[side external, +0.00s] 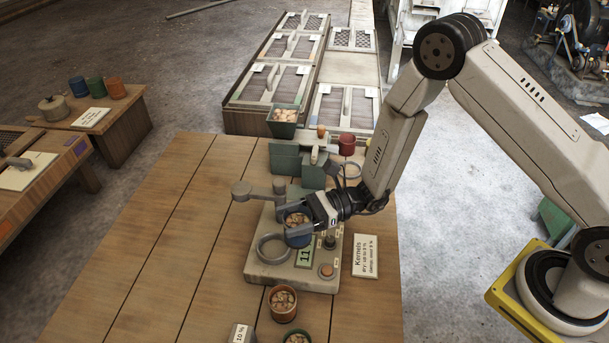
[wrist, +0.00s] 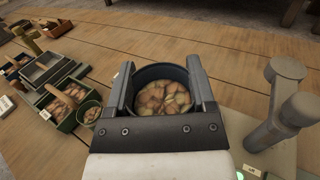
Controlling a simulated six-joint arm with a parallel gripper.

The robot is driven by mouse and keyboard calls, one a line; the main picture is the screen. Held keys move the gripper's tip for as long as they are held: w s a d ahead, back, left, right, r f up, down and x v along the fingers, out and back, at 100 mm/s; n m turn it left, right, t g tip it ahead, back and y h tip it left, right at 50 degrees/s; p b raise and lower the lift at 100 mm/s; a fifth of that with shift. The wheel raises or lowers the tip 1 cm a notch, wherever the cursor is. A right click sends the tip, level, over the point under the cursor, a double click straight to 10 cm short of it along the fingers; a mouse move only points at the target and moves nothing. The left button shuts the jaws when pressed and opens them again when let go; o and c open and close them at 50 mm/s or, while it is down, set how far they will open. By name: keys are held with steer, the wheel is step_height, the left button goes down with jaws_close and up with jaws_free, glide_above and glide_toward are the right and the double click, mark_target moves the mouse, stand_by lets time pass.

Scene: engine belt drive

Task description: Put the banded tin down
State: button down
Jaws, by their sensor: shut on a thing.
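A dark blue tin (side external: 298,236), full of brown kernels, is between the fingers of my gripper (side external: 296,222). It also shows in the wrist view (wrist: 162,92), upright, with a finger on each side. My gripper is shut on it. A band on the tin cannot be made out. The tin is above the beige meter (side external: 295,274), just beside the meter's open ring (side external: 272,249); whether it touches the meter I cannot tell. The meter's display (side external: 304,256) seems to read 11.
A red-brown tin of kernels (side external: 283,303) and a green one (side external: 297,338) stand in front of the meter. A grey block marked 10 % (side external: 241,334) is left of them. A Kernels card (side external: 365,256) lies right. The table's left side (side external: 165,240) is clear.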

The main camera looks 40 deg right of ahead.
steer(key=s+d+r, duration=0.2)
steer(key=s+r, duration=0.1)
steer(key=s, duration=0.3)
steer(key=shift+s+d, duration=0.3)
steer(key=shift+d, duration=0.05)
steer(key=shift+r, duration=0.1)
steer(key=w+d+r+m+t+h, duration=0.2)
steer(key=w+d+m+t+h, duration=0.2)
steer(key=d, duration=0.5)
steer(key=w+d+r+m+t+h, duration=0.2)
steer(key=w+d+m+t+h, duration=0.3)
steer(key=d+t, duration=0.2)
steer(key=shift+w+d, duration=0.35)
steer(key=shift+d, duration=0.9)
steer(key=shift+f, duration=0.2)
steer(key=s+d+f, duration=0.2)
steer(key=s+f, duration=0.3)
steer(key=f, duration=0.3)
steer(key=shift+s+y, duration=0.2)
steer(key=shift+y, duration=0.1)
